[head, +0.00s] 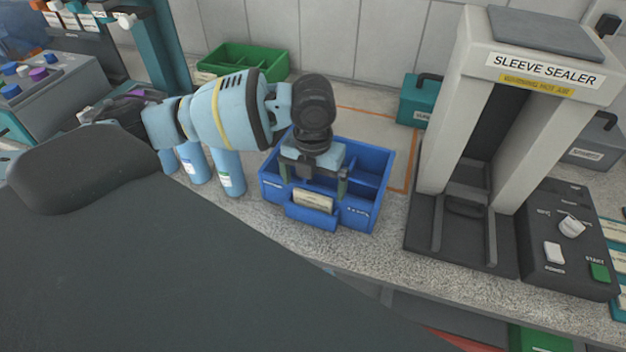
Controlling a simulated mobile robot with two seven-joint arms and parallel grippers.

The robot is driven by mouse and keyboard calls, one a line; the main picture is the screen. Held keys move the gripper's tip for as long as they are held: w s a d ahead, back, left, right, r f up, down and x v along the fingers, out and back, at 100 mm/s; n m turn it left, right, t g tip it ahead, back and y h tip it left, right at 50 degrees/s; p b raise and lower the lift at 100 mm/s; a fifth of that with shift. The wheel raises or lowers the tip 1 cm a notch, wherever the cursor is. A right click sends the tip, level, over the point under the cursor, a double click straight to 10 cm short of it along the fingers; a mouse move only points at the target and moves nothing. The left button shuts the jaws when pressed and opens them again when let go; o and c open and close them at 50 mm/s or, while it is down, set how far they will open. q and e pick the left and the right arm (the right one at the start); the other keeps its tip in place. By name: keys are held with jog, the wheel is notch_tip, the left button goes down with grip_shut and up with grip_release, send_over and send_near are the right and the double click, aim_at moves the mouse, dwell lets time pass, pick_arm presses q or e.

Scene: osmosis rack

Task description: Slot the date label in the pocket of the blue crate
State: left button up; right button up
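The blue crate (376,178) stands on the counter, with a divided inside and a small pocket (311,217) on its front wall. A cream date label (314,202) stands in the pocket, its upper part showing above the pocket's front lip. My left gripper (315,190) points down over the front of the crate. Its two fingers are spread wide, one to each side of the label, with visible space between them. Its palm hides part of the crate's inside. My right gripper is not in view.
A sleeve sealer (460,120) stands at the right, with a control box (560,235) beside it. Several blue bottles (230,172) stand close left of the crate. A green crate (240,62) and a teal box (418,103) are behind. The counter's front edge is close before the crate.

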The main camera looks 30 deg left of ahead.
pick_arm(q)
notch_tip(320, 180, up, 8)
dwell(0.7)
jog(key=shift+f, duration=0.1)
dwell(0.5)
